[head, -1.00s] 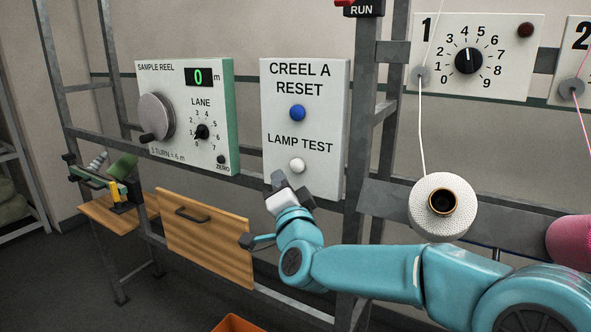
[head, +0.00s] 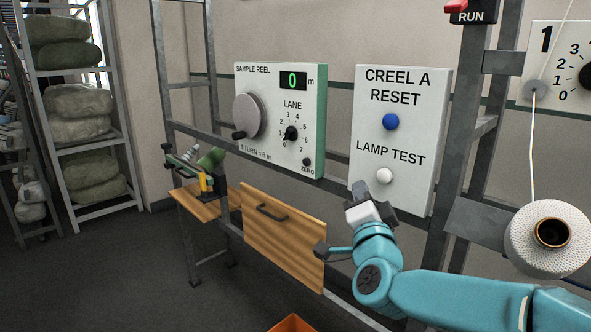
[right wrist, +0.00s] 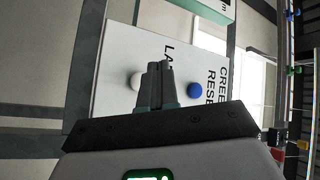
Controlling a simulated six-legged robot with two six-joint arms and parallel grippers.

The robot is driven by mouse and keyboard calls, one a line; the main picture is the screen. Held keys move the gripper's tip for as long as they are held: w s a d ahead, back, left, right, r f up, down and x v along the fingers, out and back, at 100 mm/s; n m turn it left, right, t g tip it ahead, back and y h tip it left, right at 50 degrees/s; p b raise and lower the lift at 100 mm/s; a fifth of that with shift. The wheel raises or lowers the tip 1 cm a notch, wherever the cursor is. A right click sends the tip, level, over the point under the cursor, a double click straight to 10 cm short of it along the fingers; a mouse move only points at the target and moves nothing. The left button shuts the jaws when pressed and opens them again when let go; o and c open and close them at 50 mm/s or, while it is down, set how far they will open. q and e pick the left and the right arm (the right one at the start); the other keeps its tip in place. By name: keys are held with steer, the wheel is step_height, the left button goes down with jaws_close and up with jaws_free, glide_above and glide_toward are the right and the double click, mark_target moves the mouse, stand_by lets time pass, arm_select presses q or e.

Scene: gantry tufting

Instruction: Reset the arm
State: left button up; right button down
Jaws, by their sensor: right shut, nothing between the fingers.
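My right gripper (head: 361,204) is shut and empty in the head view, just below and left of the white lamp test button. The right arm is teal and comes in from the lower right. The right gripper's closed fingers (right wrist: 157,82) also show in the right wrist view, in front of the creel A reset panel (right wrist: 115,70). In the head view this white panel (head: 402,135) carries a blue button (head: 390,121) above and a white button (head: 384,175) below. I cannot tell whether the fingertips touch the panel. My left gripper is not in view.
The sample reel box (head: 277,118) reads 0 m, left of the panel. A wooden drawer front (head: 283,236) hangs below it. A white yarn cone (head: 550,238) sits at the right. Shelves with green bundles (head: 90,128) stand at the far left. The floor at lower left is clear.

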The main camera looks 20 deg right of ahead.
steer(key=shift+d, duration=0.1)
steer(key=w+a+f+n+g+y, duration=0.1)
steer(key=w+f+g, duration=0.1)
steer(key=f, duration=0.7)
steer(key=w+a+f+n+g+y, duration=0.1)
steer(key=w+a+f+y, duration=0.1)
steer(key=f, duration=0.7)
steer(key=s+a+f+n+g+y, duration=0.2)
steer(key=a+f, duration=0.1)
steer(key=f, duration=0.7)
steer(key=s+a+f+n+g+y, duration=0.1)
steer(key=s+a+f+n+g, duration=0.15)
steer(key=f, duration=0.75)
steer(key=s+a+f+n+g+y, duration=0.3)
steer(key=s+a+f+g, duration=0.35)
steer(key=s+f, duration=0.7)
steer(key=s+a+f+n+g+y, duration=0.1)
steer(key=s+a+f+n+g, duration=0.1)
steer(key=s, duration=0.4)
steer(key=s+a+f+n+g+y, duration=0.2)
steer(key=s+a+f, duration=0.1)
steer(key=s+a, duration=0.2)
steer(key=s, duration=0.2)
steer(key=shift+s+f+g, duration=0.15)
steer(key=shift+s+g, duration=0.15)
steer(key=shift+a+n, duration=0.15)
steer(key=shift+n, duration=0.1)
